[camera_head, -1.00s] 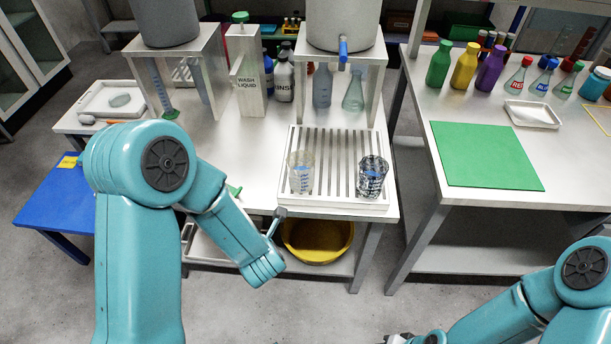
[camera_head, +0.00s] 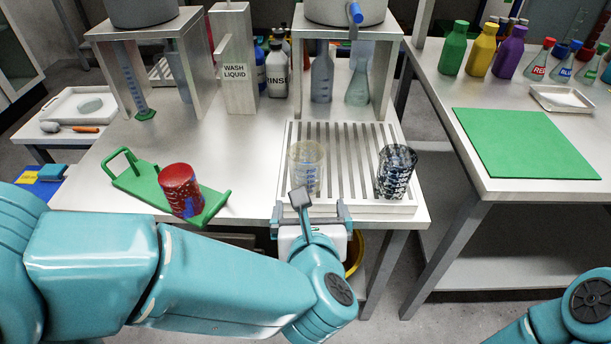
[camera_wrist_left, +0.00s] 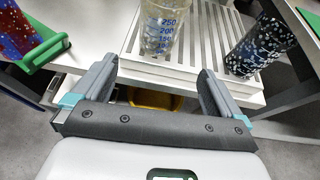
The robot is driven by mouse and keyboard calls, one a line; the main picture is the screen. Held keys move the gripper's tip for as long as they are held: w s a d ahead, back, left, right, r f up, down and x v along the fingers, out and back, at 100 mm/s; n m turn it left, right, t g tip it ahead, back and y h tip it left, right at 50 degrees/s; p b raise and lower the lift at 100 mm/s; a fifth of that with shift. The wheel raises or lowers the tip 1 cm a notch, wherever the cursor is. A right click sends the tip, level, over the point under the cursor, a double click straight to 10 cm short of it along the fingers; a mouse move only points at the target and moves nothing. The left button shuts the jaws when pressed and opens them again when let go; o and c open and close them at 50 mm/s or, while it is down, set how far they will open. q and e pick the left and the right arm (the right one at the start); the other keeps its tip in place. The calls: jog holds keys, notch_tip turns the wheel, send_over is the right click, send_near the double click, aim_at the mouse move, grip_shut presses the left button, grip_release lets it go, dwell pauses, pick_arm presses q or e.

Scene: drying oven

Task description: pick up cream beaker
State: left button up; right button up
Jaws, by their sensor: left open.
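The cream beaker (camera_head: 306,168), clear with a pale cream tint and blue markings, stands upright on the left part of the white slatted rack (camera_head: 344,135). In the left wrist view the beaker (camera_wrist_left: 160,28) is just beyond the jaws, roughly centred between them. My left gripper (camera_head: 311,214) is open and empty at the rack's front edge, a little short of the beaker. The wrist view shows both fingers (camera_wrist_left: 157,75) apart with nothing between them. My right gripper is out of view; only part of its arm shows at the lower right.
A dark-patterned beaker (camera_head: 396,172) stands on the rack to the right. A red beaker (camera_head: 180,190) sits on a green handled tray (camera_head: 140,183) at left. A metal stand (camera_head: 391,60) is behind the rack. A yellow basin (camera_head: 354,254) is below the bench.

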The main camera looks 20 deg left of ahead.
aim_at(308, 186)
pick_arm(q)
jog(key=b+x, duration=0.1)
jog(key=x, duration=0.7)
jog(key=shift+w+a+f, duration=0.1)
jog(key=shift+w+f, duration=0.05)
jog(key=shift+w, duration=0.05)
jog(key=x, duration=0.5)
jog(key=shift+w+a, duration=0.3)
jog(key=shift+r, duration=0.2)
jog(key=c, duration=1.1)
